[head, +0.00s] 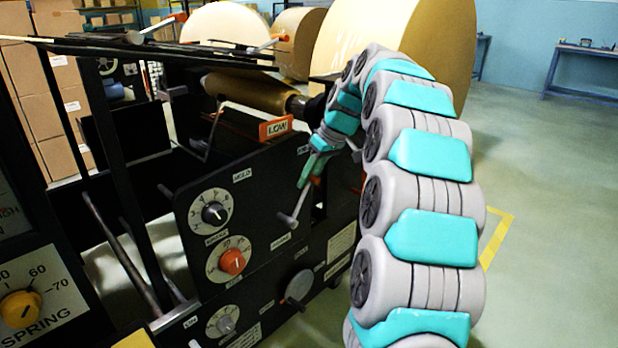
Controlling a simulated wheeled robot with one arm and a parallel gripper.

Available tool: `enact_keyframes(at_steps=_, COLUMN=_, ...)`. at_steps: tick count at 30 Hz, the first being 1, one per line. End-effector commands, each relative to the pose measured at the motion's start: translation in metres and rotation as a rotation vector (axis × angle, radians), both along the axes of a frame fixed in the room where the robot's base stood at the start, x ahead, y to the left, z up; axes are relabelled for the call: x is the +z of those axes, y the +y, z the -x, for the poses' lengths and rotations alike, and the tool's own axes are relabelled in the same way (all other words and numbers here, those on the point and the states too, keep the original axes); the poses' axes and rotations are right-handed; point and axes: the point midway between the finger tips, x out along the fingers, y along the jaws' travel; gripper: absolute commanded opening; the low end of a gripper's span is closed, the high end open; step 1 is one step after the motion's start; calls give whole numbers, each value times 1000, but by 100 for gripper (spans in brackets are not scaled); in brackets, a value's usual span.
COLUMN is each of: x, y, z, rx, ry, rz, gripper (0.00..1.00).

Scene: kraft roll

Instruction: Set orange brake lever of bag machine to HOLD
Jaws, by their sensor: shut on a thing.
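The bag machine's black side panel (258,205) fills the middle of the head view. The brake lever (297,205) is a grey bar rising from a pivot low on the panel and leaning right. A small orange-red part of its handle shows at its upper end, mostly hidden by my gripper. My gripper (312,172), with teal fingers, is shut on this upper end. A label reading HOLD (242,175) is on the panel to the left of the lever. Another label, at the upper right near my gripper, is partly hidden and not readable.
Left of the lever are a black-and-white dial (214,215) and an orange knob (232,261). A grey knob (299,286) sits below. Large kraft rolls (395,40) stand behind. Floor at the right is clear.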

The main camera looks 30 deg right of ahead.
Motion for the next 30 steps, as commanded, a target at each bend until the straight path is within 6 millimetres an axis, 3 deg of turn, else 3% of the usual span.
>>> enact_keyframes(at_steps=14, x=4, y=6, z=4, rx=0, ry=-28, rz=77, gripper=0)
enact_keyframes(at_steps=30, x=18, y=54, z=24, rx=2, ry=-177, rz=505, gripper=0)
